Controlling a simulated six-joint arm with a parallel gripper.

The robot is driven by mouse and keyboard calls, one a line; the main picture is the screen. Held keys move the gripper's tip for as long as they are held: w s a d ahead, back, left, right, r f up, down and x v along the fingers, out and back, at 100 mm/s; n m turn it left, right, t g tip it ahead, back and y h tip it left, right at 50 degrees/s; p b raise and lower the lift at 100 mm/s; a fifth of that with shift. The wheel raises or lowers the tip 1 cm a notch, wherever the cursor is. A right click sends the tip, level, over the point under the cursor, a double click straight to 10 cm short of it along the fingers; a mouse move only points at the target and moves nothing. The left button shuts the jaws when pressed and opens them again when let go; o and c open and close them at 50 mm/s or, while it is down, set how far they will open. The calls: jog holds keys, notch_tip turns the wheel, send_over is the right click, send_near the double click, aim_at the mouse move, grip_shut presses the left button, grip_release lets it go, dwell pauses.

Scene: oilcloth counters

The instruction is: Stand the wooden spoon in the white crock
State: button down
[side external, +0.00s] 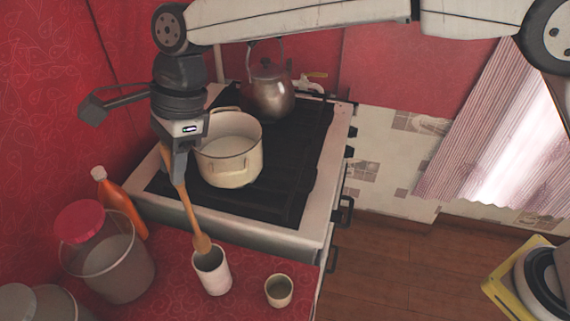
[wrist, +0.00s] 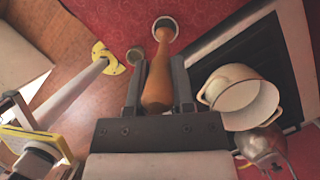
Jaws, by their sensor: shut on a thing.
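My gripper (side external: 180,172) is shut on the wooden spoon (side external: 190,212), near the spoon's upper end. The spoon hangs steeply, a little tilted, with its wider end down. The white crock (side external: 214,280) stands upright on the red counter, with its mouth open upward. The spoon's low end overlaps the crock's far rim in the side view; I cannot tell if it is just above or slightly inside. In the wrist view the spoon (wrist: 160,62) runs from between the fingers (wrist: 158,76) toward the crock (wrist: 165,19).
A small cup (side external: 279,292) stands right of the crock, near the counter's edge. A lidded jar (side external: 105,265) and an orange bottle (side external: 122,208) stand to the left. A cream pot (side external: 230,165) and a kettle (side external: 270,95) are on the stove (side external: 300,215), the pot close beside my gripper.

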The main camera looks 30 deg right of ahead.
jog(key=shift+f, duration=5.2)
jog(key=shift+c, duration=2)
grip_release()
jog(key=shift+r, duration=0.1)
jog(key=v, duration=0.7)
jog(key=shift+d+r, duration=0.15)
jog(key=shift+r, duration=0.15)
jog(key=shift+d, duration=0.1)
